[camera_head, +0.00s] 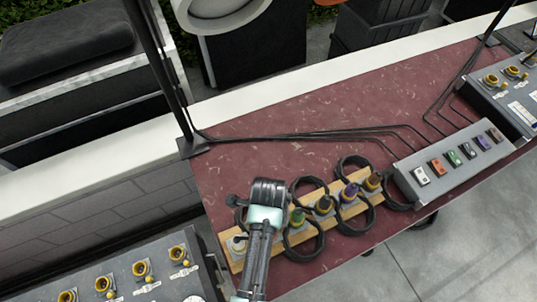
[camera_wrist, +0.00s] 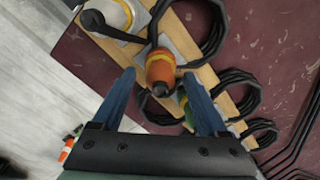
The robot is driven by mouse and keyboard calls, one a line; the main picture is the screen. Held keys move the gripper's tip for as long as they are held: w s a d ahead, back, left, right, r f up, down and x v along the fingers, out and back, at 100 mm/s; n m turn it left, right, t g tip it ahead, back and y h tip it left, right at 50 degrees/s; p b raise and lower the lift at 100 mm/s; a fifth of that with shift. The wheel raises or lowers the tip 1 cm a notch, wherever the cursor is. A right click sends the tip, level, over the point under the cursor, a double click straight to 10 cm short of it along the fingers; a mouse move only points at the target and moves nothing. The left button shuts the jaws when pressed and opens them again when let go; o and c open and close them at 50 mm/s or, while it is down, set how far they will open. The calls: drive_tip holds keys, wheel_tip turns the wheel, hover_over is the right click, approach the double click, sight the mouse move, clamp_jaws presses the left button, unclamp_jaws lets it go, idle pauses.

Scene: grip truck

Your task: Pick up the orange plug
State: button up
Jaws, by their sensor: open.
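The orange plug (camera_wrist: 160,68) stands on a pale plate on a wooden board (camera_wrist: 205,76) in the wrist view. My gripper (camera_wrist: 159,76) is open, its two blue fingers reaching to either side of the plug. I see a gap between the plug and each finger; I cannot tell how far down the fingertips are. In the head view my gripper (camera_head: 264,212) is above the left part of the board and my arm hides the orange plug. A black cable leads from the plug.
A white plug (camera_head: 237,243) stands left of it; the green plug (camera_head: 297,218) and purple plug (camera_head: 351,190) stand to the right. Black cable loops (camera_head: 303,252) lie around the board. A grey switch box (camera_head: 450,165) stands at the right on the dark red tabletop (camera_head: 300,110).

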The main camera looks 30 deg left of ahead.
drive_tip(key=shift+f, duration=0.4)
clamp_jaws()
drive_tip(key=shift+r, duration=0.15)
